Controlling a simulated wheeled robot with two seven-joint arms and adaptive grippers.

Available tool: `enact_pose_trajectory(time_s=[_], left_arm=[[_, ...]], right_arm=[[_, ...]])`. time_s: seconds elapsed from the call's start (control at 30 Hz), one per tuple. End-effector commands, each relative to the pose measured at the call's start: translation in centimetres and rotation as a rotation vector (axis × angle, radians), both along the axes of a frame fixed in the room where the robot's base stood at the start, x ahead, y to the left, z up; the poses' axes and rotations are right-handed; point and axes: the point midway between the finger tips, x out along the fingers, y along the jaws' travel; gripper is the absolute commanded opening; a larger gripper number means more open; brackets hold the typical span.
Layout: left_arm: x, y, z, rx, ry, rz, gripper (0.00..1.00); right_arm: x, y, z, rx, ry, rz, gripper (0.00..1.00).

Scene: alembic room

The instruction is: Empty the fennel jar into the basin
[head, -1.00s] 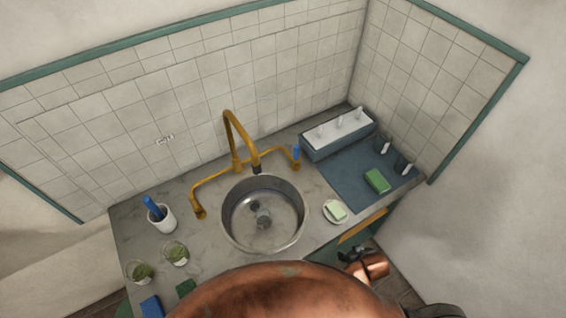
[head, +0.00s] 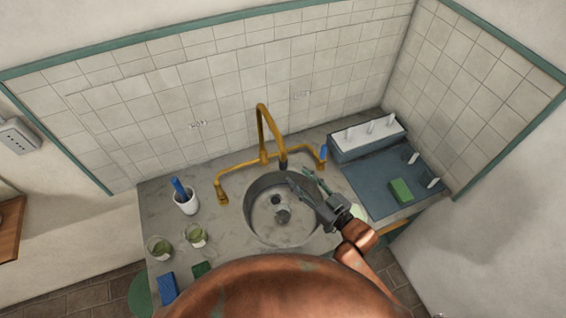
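Two glass jars with green contents stand on the counter at the left of the head view: one jar (head: 159,248) nearer the front left, the other jar (head: 196,235) just right of it. I cannot read which one holds fennel. The round metal basin (head: 256,222) is sunk in the counter's middle, with a dark drain at its bottom. My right gripper (head: 301,179) is over the basin's right back part, its fingers apart and nothing visible between them. It is well away from both jars. My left gripper is out of view.
A brass tap (head: 262,140) arches over the basin's back, close to my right gripper. A white cup (head: 186,203) with a blue item stands behind the jars. Blue (head: 168,288) and dark green (head: 201,270) blocks lie in front. A blue mat (head: 375,190) with a green sponge (head: 401,190) lies right.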

Motion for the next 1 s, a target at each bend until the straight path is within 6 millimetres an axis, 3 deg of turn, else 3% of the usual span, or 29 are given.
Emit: enact_pose_trajectory(time_s=[0.17,0.6,1.0], left_arm=[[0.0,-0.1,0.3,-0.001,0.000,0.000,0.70],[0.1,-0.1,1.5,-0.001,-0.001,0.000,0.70],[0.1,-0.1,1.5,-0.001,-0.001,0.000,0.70]], right_arm=[[0.8,1.5,0.9,0.021,-0.025,0.022,0.39],[5.3,5.4,0.9,0.020,-0.023,0.021,0.39],[5.8,5.7,0.7,0.017,-0.022,0.020,0.37]])
